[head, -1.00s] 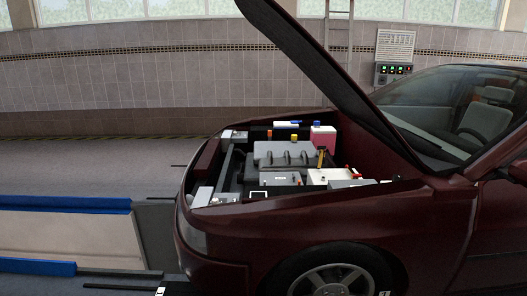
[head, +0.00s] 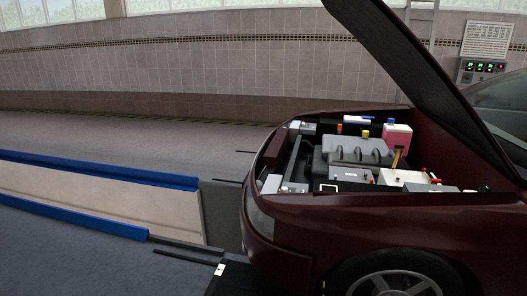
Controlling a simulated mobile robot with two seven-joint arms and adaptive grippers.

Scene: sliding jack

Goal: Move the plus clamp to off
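The open engine bay of the dark red car (head: 310,222) is at the right in the head view. A pale box (head: 395,177) sits near its front edge on the right. Neither of my grippers is in view.
The raised hood (head: 405,65) slants over the bay. A grey engine cover (head: 356,151) and a pink tank (head: 397,136) lie behind the boxes. Blue-edged rails (head: 95,168) border a floor pit at the left. The floor behind it is clear.

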